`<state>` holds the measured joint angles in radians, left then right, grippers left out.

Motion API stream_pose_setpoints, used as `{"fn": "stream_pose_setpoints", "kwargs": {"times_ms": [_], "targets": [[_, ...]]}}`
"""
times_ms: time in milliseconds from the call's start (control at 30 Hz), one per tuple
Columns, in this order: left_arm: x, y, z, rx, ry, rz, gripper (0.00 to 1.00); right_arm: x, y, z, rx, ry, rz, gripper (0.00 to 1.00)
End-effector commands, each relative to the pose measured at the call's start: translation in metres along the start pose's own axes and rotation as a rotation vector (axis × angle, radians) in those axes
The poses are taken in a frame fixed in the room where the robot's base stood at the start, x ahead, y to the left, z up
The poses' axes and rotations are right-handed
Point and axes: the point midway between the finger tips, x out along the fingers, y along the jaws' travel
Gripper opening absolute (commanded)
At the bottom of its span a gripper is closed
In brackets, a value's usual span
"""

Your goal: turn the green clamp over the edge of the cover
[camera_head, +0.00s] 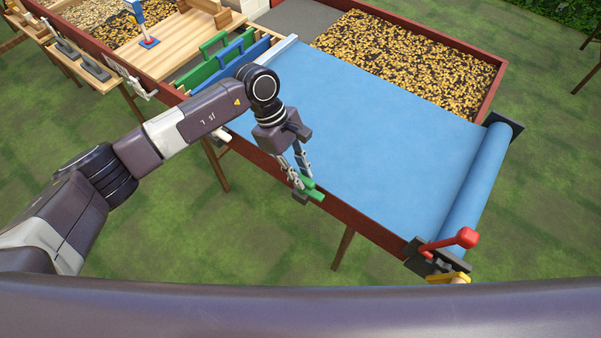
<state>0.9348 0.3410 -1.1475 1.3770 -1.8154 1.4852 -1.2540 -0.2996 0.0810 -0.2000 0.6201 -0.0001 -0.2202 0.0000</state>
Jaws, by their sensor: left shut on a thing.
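The blue cover (380,135) lies over part of the bean table, with its rolled end (478,188) at the right. The green clamp (311,189) is at the cover's near edge, by the red-brown table rim. My left gripper (300,180) is shut on the green clamp, reaching down to it from the left. The gripper's fingers hide part of the clamp, and I cannot tell whether the clamp lies over the cover's edge. My right gripper is not in view.
A red-knobbed crank (465,238) stands at the roll's near end. Uncovered beans (405,60) lie behind the cover. Green and blue racks (222,55) stand left of the cover. A wooden table (165,50) is at the upper left. Grass lies in front.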

Motion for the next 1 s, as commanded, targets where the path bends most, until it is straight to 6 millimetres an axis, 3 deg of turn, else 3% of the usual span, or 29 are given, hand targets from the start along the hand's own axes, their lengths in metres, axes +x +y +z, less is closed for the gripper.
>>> {"fn": "stream_pose_setpoints", "kwargs": {"times_ms": [1000], "targets": [[0.005,-0.004,0.001,-0.818,-0.003,0.347,0.00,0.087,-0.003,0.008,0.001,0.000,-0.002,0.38]]}}
